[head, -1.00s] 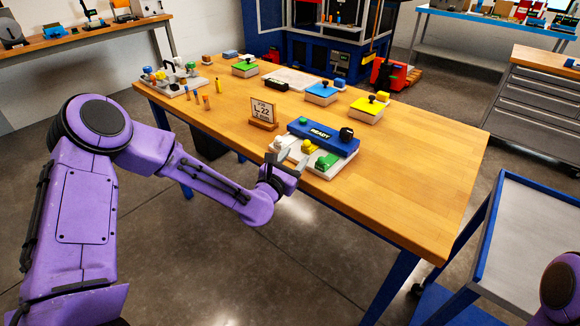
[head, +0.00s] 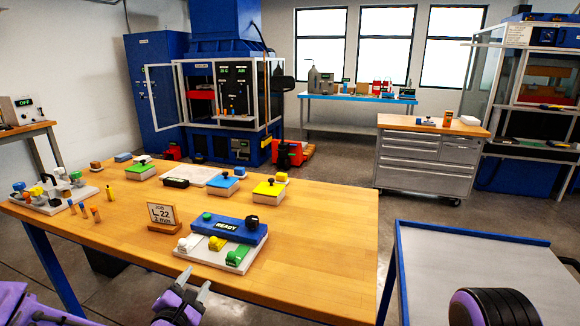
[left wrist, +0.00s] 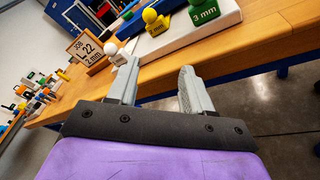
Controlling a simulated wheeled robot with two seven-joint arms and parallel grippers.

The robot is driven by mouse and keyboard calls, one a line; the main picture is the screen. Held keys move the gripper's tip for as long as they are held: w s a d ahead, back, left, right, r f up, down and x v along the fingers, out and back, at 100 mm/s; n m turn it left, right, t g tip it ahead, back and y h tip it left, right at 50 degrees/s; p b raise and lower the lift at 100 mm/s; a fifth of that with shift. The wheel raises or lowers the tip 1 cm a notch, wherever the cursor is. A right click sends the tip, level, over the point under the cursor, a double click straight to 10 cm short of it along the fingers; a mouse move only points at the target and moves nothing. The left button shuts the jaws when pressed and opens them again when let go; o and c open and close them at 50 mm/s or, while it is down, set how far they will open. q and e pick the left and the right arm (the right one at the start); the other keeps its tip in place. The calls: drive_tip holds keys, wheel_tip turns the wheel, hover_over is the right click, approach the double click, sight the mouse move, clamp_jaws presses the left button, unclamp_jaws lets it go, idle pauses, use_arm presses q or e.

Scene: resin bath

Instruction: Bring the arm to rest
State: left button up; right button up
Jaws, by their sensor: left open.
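My left gripper (head: 193,290) is in front of the near table edge in the head view, with its purple arm at the bottom left. Its two grey fingers are apart with nothing between them, as the left wrist view (left wrist: 155,88) also shows. A purple and black part of my right arm (head: 490,306) shows at the bottom right; its gripper is out of frame. The wooden table (head: 330,225) holds a white tray (head: 203,257) with white, yellow and green knobbed pieces, behind which a blue box (head: 205,228) reads "READY".
A job sign (head: 162,215) reading "L 22, 2 mm" stands left of the tray. Yellow (head: 268,189), blue (head: 223,186) and green-topped (head: 140,173) blocks lie farther back. A blue-framed cart (head: 480,270) stands at the right. The table's right part is clear.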

use_arm(q)
drive_tip(key=s+f+m+g+y, duration=0.1)
drive_tip(key=s+f+m+g, duration=0.5)
drive_tip(key=s+f+m, duration=0.8)
drive_tip(key=s+a+f+m+g+y, duration=0.1)
drive_tip(key=s+f+m+g, duration=0.1)
drive_tip(key=s+f, duration=0.2)
drive_tip(key=s+a+f+m+g, duration=0.2)
drive_tip(key=s+f, duration=0.3)
drive_tip(key=s, duration=0.5)
drive_tip(key=s+a+f+m+g+y, duration=0.1)
drive_tip(key=s+f+m+g, duration=0.1)
drive_tip(key=s, duration=0.5)
wheel_tip(320, 180, down, 2)
drive_tip(key=shift+s+a+f+g+y, duration=0.15)
drive_tip(key=shift+s+a+g+y, duration=0.2)
drive_tip(key=shift+g, duration=0.35)
drive_tip(key=shift+c, duration=0.6)
drive_tip(key=shift+w+d, duration=0.1)
